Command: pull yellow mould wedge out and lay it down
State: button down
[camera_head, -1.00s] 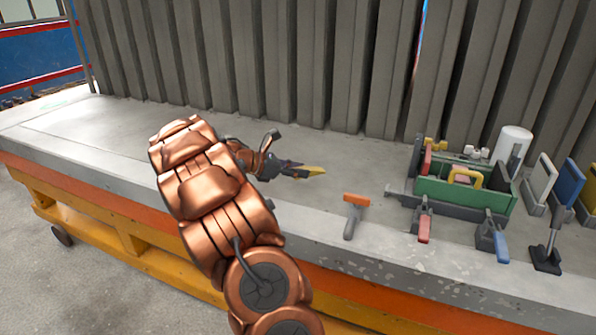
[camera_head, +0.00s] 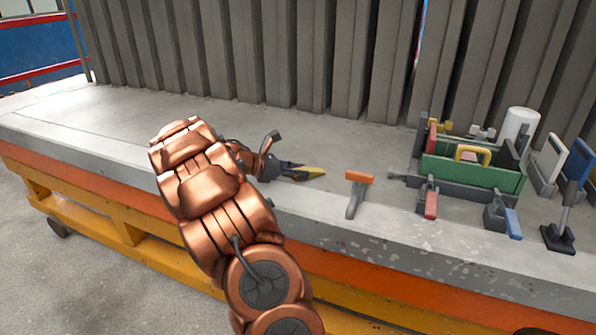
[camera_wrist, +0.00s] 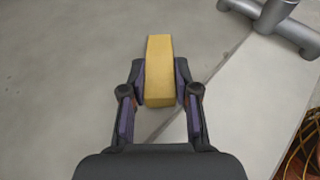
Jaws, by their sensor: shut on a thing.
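The yellow mould wedge (camera_wrist: 159,70) shows in the wrist view as a long, pale yellow block. Its near end lies between the two fingers of my gripper (camera_wrist: 160,95), which is shut on it. In the head view the wedge (camera_head: 314,171) points to the right from my gripper (camera_head: 292,171), just over the concrete table top. I cannot tell whether the wedge touches the surface. My arm hides part of the table to the left.
An orange-handled tool (camera_head: 358,190) lies right of the wedge. A green toolbox (camera_head: 470,172), a red-handled clamp (camera_head: 430,204) and a blue-handled clamp (camera_head: 512,222) are further right. A grey ribbed wall (camera_head: 300,60) closes the back. The table (camera_head: 90,125) is bare at left.

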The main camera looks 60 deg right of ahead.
dwell(0.3)
jog(key=c, duration=0.8)
grip_release()
jog(key=v, duration=1.2)
jog(key=shift+r, duration=0.1)
jog(key=s+a+f+m+t+y, duration=0.3)
jog(key=s+a, duration=0.5)
jog(key=a, duration=0.7)
jog(key=s+a+f+m+t+y, duration=0.15)
jog(key=s+a+m+y, duration=0.4)
jog(key=a, duration=0.85)
jog(key=s+a+f+m+t+y, duration=0.15)
jog(key=s+a+f, duration=0.25)
jog(key=s+a, duration=0.8)
jog(key=shift+t+y, duration=0.3)
jog(key=shift+t, duration=0.1)
jog(key=w+a+r+p, duration=0.1)
jog(key=r+p, duration=0.4)
jog(key=r, duration=0.1)
jog(key=w+r+p, duration=0.1)
jog(key=r+p, duration=0.5)
jog(key=w+a+r+p, duration=0.1)
jog(key=r+p, duration=0.5)
jog(key=shift+w+a+r, duration=0.15)
jog(key=shift+a+r, duration=0.15)
jog(key=shift+a, duration=0.05)
